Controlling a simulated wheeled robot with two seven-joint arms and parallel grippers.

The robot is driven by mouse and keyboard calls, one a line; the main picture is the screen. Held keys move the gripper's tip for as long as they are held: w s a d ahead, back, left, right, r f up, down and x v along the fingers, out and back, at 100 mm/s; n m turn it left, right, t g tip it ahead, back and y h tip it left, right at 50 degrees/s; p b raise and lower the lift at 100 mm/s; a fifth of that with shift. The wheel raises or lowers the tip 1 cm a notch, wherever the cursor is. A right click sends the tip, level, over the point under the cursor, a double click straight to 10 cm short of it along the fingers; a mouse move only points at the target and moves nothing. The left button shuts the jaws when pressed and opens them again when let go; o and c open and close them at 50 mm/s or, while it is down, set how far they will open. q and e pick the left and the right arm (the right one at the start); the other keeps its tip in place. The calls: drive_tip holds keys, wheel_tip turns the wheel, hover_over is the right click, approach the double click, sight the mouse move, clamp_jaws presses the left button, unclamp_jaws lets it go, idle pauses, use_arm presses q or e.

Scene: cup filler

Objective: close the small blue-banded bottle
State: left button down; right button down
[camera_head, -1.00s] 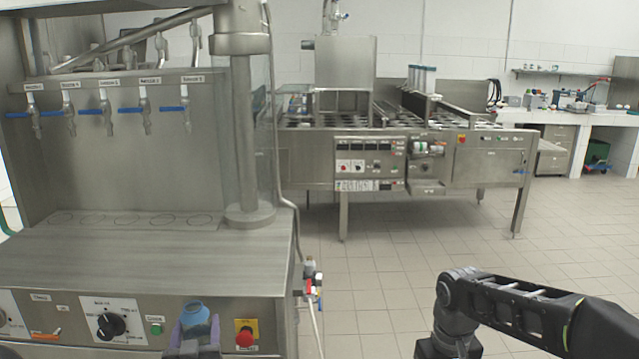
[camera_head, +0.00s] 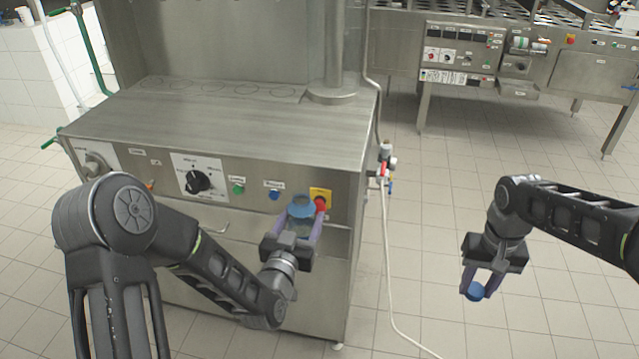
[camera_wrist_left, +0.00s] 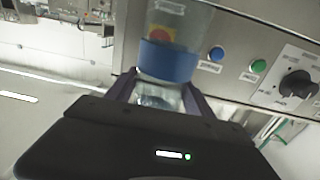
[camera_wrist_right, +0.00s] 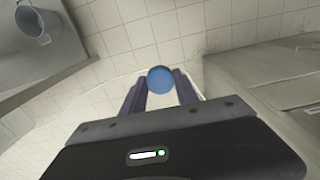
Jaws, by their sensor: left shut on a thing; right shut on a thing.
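The small clear bottle with a blue band (camera_head: 299,209) is in my left gripper (camera_head: 299,228), in front of the filler machine's control panel. In the left wrist view the blue band (camera_wrist_left: 168,62) goes round the clear body, between the dark fingers. I cannot tell from these views whether its mouth is covered. My right gripper (camera_head: 478,277) is shut on a round blue cap (camera_head: 475,292), well to the right of the bottle, above the floor. The cap (camera_wrist_right: 160,80) also shows between the fingertips in the right wrist view.
The steel filler machine (camera_head: 220,125) has a flat top and a front panel with a knob (camera_head: 197,181) and a red button (camera_head: 321,203) close beside the bottle. A pale hose (camera_head: 386,270) runs down to the floor.

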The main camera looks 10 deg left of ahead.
use_arm(q)
drive_tip(key=s+d+f+m+g+h, duration=0.2)
drive_tip(key=s+d+f+m+h, duration=0.1)
drive_tip(key=d, duration=0.4)
drive_tip(key=s+d+f+m+g+h, duration=0.2)
drive_tip(key=s+d+f+m+h, duration=0.1)
drive_tip(key=s+d+h, duration=0.4)
drive_tip(key=shift+s+d+f+m+h, duration=0.15)
drive_tip(key=shift+d+f+m+h, duration=0.1)
drive_tip(key=shift+d+m+h, duration=0.5)
drive_tip(key=shift+a, duration=0.25)
drive_tip(key=w+a+r+n+t+y, duration=0.1)
drive_tip(key=w+a+r+n+y, duration=0.1)
drive_tip(key=w+a+y, duration=0.1)
drive_tip(key=w+a+r+n+t+y, duration=0.1)
drive_tip(key=w+a+r+n+y, duration=0.1)
drive_tip(key=a, duration=0.5)
drive_tip(key=w+a+r+n+t+y, duration=0.2)
drive_tip(key=w+a+r+n+y, duration=0.1)
drive_tip(key=w+a+y, duration=0.2)
drive_tip(key=shift+w+a+n+y, duration=0.2)
drive_tip(key=shift+w+n+y, duration=0.15)
drive_tip(key=shift+y, duration=0.6)
drive_tip(key=shift+a, duration=0.15)
